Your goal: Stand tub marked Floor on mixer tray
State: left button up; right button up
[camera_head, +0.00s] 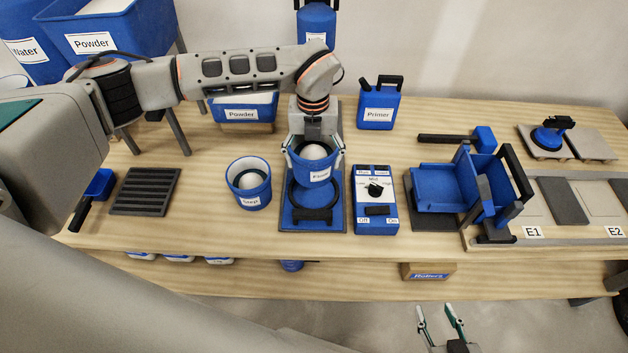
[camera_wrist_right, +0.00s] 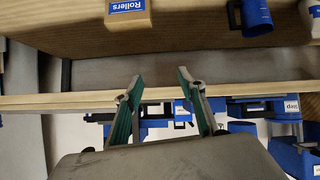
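The tub marked Floor (camera_head: 320,173), blue with a pale ball-shaped thing inside, is upright at the mixer tray (camera_head: 298,220). The tray is a blue plate with a dark ring; I cannot tell whether the tub's base touches it. My left gripper (camera_head: 314,150) reaches down from above, its fingers against opposite sides of the tub's rim, and looks shut on it. My right gripper (camera_head: 440,318) is open and empty in front of the table, low in the head view. Its two spread fingers also show in the right wrist view (camera_wrist_right: 163,95).
Another blue tub (camera_head: 249,194) stands left of the tray. A blue control box (camera_head: 376,222) stands close on its right. A Primer can (camera_head: 378,108) and a Powder bin (camera_head: 240,114) are behind. A Rollers box (camera_head: 428,271) sits on the lower shelf.

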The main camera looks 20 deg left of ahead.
pick_arm(q)
notch_tip(320, 180, down, 3)
jog(key=shift+f, duration=0.75)
notch_tip(320, 180, down, 4)
jog(key=shift+f+b, duration=0.1)
jog(key=shift+b, duration=0.5)
pick_arm(e)
jog(key=shift+w+d+f, duration=0.2)
jog(key=shift+d+f, duration=0.05)
jog(key=shift+f, duration=0.15)
pick_arm(q)
jog(key=o, duration=2)
pick_arm(e)
jog(key=shift+s, duration=0.15)
jog(key=shift+f, duration=0.1)
